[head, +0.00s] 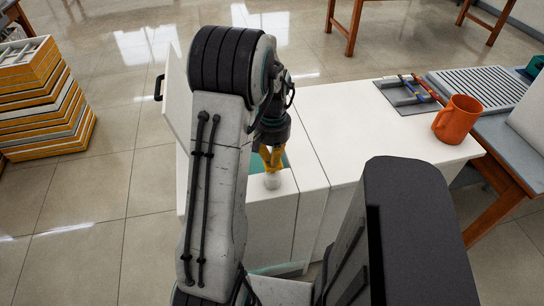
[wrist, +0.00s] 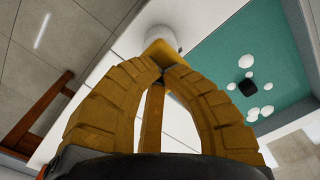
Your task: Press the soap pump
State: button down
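The soap pump appears to be the small white rounded thing (head: 272,181) at the near edge of the white counter, directly below my gripper. In the wrist view a white cylinder (wrist: 164,32) stands just beyond my fingertips. My gripper (head: 271,163) points down with its yellow fingers curved together; in the wrist view the fingertips (wrist: 165,66) meet or nearly meet. Nothing is clearly held between them. The tips overlap the white thing in view; whether they touch it I cannot tell. Its top is partly hidden by the fingers.
A teal surface (wrist: 215,70) with several white round spots and a black square lies beside the white thing. An orange mug (head: 457,119) stands right on the white counter (head: 350,125), near a grey tray (head: 406,95) of tools. Stacked yellow-edged trays (head: 40,110) stand at far left.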

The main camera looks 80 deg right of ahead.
jog(key=shift+r+p, duration=1.75)
jog(key=shift+r, duration=0.8)
